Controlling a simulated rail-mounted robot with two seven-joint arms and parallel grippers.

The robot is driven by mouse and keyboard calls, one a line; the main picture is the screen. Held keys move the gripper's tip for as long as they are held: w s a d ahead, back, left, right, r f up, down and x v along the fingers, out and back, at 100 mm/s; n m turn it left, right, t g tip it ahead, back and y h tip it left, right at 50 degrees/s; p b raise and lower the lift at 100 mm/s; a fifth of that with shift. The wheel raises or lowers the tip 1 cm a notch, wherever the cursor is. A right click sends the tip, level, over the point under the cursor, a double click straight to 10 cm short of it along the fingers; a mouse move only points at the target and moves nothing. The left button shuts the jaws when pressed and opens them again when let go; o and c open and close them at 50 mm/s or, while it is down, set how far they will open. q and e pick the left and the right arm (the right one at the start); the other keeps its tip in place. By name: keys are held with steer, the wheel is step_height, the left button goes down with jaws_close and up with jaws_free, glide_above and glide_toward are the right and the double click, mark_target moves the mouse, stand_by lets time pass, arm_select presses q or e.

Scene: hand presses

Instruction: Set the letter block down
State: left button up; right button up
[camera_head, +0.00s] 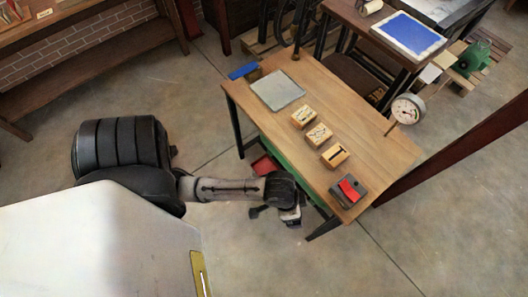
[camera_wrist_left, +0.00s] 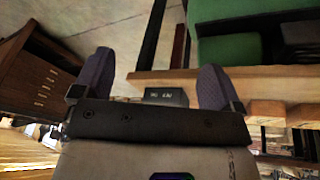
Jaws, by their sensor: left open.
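Several light wooden blocks lie in a row on the wooden table: a far block (camera_head: 304,117), a middle block (camera_head: 319,135) and a near block (camera_head: 335,155). Each has a dark mark on top; I cannot read the letters. My left gripper (camera_head: 277,212) is off the table's front edge, apart from the blocks. In the left wrist view its fingers (camera_wrist_left: 158,62) are spread with nothing held. A small dark box with pale lettering (camera_wrist_left: 165,96) shows beyond, between the fingers. My right gripper is not in view.
A red thing (camera_head: 265,165) is under the front edge. Bare tabletop lies right of the blocks.

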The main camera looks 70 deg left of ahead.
arm_select(q)
steer(key=s+a+r+y, duration=0.1)
steer(key=s+a, duration=0.2)
steer(key=s, duration=0.5)
steer(key=shift+a+r+y, duration=0.2)
steer(key=shift+a+y, duration=0.2)
